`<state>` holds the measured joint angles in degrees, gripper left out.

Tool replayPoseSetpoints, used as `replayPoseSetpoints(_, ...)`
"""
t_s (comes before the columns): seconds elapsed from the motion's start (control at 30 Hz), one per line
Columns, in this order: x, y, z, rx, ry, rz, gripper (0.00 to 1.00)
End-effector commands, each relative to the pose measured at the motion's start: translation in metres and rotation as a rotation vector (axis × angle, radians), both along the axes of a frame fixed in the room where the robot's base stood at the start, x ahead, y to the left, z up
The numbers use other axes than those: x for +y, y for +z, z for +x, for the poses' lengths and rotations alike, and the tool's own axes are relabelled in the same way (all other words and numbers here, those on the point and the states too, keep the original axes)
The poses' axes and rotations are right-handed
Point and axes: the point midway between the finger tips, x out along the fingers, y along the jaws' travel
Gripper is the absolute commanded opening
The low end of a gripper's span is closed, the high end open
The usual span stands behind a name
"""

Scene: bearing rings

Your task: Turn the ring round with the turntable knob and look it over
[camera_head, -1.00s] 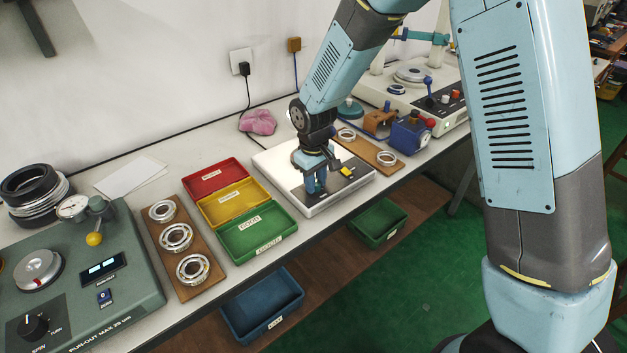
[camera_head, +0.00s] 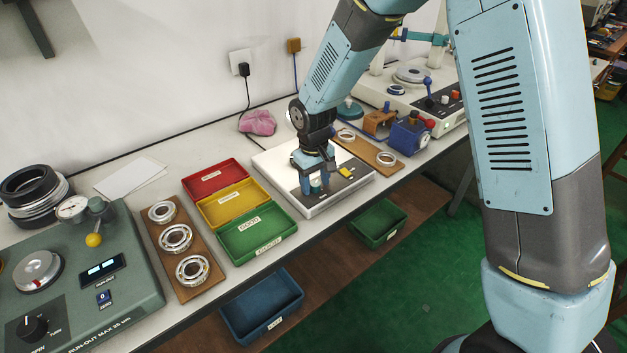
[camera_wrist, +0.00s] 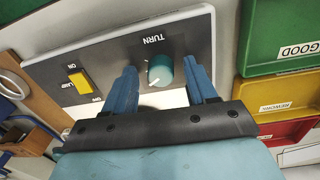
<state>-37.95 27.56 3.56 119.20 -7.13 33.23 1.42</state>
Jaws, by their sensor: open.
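The turntable knob (camera_wrist: 160,71) is teal with a white mark and sits on a dark panel labelled TURN. My gripper (camera_wrist: 165,82) is open, with one blue finger on each side of the knob; whether either finger touches it I cannot tell. In the head view my gripper (camera_head: 316,178) is over the front of the white lit turntable box (camera_head: 270,168). A yellow lamp switch (camera_wrist: 78,82) is on the same panel. The ring on the turntable cannot be made out; my arm covers part of the box top in the head view.
Red (camera_head: 208,175), yellow (camera_head: 232,197) and green (camera_head: 262,238) trays stand left of the box. A board with bearing rings (camera_head: 176,238) and a green run-out gauge (camera_head: 110,285) lie further left. Another ring board (camera_head: 376,157) is close on the right.

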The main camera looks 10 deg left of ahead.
Motion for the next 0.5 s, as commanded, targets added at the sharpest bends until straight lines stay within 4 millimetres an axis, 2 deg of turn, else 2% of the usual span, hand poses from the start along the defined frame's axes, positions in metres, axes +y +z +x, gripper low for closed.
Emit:
replayPoseSetpoints(0.23,0.001,0.012,0.0,-0.001,0.0,0.001,0.57)
replayPoseSetpoints(0.5,0.002,0.062,-0.001,-0.003,0.0,0.003,0.57)
